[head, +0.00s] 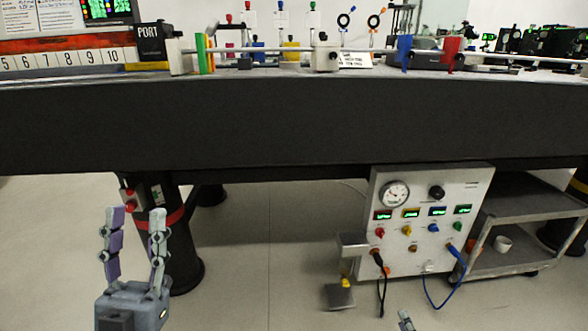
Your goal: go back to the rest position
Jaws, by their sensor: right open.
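My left gripper (134,214) is at the lower left of the head view, fingers pointing up and spread apart, with nothing between them. It is in front of the bench's dark leg (183,255) in the picture, below the bench edge. Of my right gripper (405,319) only a small grey fingertip part shows at the bottom edge, below the control panel. The rest of it is out of the picture.
The dark bench (270,125) spans the view, with optics and coloured mounts along its top. Under it stand a control panel (480,190) with a gauge and cables, and a grey cart (530,205) holding a white cup (503,244). The floor (250,270) between leg and panel is clear.

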